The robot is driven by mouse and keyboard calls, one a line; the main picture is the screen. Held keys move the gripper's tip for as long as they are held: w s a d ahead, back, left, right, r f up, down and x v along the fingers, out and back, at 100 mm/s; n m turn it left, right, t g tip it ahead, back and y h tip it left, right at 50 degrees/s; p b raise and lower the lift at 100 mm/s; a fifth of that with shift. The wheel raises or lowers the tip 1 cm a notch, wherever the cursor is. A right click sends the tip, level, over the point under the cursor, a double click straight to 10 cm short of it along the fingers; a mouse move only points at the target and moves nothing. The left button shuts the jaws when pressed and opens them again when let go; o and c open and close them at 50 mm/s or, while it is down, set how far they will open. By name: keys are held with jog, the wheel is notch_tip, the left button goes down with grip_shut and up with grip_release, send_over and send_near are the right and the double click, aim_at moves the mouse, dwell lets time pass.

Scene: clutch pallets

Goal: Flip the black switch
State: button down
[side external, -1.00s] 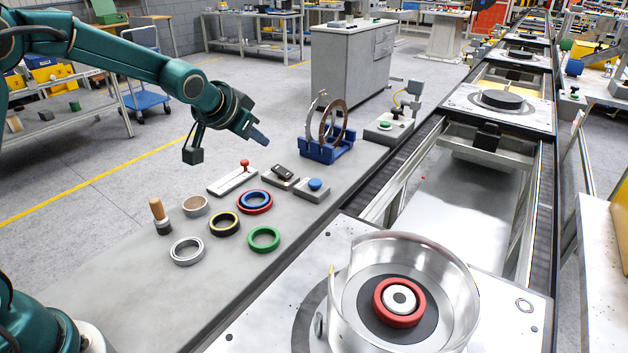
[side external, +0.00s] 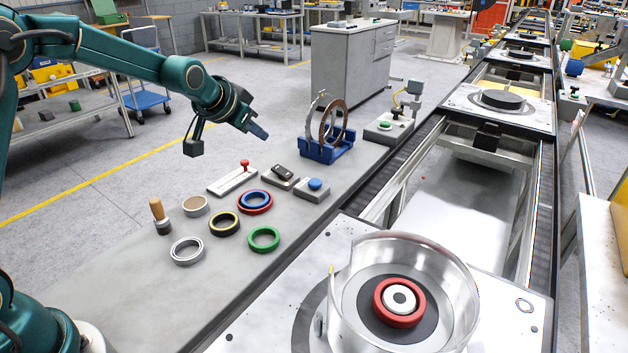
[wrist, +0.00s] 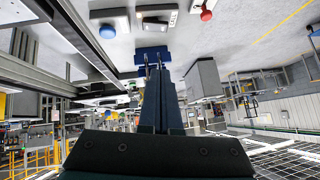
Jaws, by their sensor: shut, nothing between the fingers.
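The black switch (side external: 282,173) is a dark rocker on a grey base, on the grey bench between a red-knobbed slider and a blue button. In the wrist view the switch (wrist: 155,22) shows near the top edge. My gripper (side external: 262,136) is shut and empty, in the air above and behind the switch, well apart from it. In the wrist view its dark fingers (wrist: 160,80) lie together, pointing toward a blue stand.
The red-knobbed slider (side external: 232,180) and the blue button (side external: 314,185) flank the switch. A blue stand (side external: 326,150) holds upright rings. A conveyor (side external: 400,175) runs along the right.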

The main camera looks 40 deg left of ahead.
send_over(276, 172)
jog(key=f, duration=0.4)
jog(key=d+f, duration=0.1)
jog(key=f, duration=0.1)
jog(key=shift+s+f, duration=0.2)
jog(key=shift+f, duration=0.05)
jog(key=f, duration=0.3)
jog(key=shift+w+a+f, duration=0.1)
jog(key=shift+w+a, duration=0.05)
jog(key=shift+a, duration=0.2)
jog(key=shift+a+f, duration=0.15)
jog(key=shift+f, duration=0.35)
jog(key=shift+f, duration=0.1)
